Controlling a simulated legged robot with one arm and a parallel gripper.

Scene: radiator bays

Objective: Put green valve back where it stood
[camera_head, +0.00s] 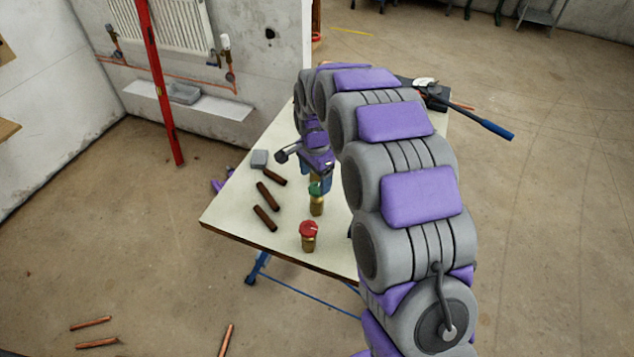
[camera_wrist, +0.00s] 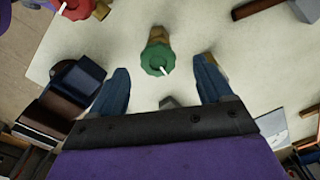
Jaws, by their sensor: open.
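The green valve (camera_head: 316,202), a green knob with a white pointer on a brass body, stands upright on the pale tabletop. In the wrist view the green valve (camera_wrist: 156,60) lies ahead of and between my two blue fingers. My gripper (camera_head: 322,186) is just behind the green valve in the head view, partly overlapping it. In the wrist view my gripper (camera_wrist: 163,68) is open, with a clear gap between the valve and each finger. A red valve (camera_head: 308,236) stands nearer the table's front edge; it also shows at the top left of the wrist view (camera_wrist: 76,8).
Several dark brown cylinders (camera_head: 265,218) lie left of the valves, near a small grey block (camera_head: 259,158). A blue-handled tool (camera_head: 484,124) overhangs the table's far right. Radiator piping with valves (camera_head: 226,62) is on the back wall, beside a red upright level (camera_head: 160,90).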

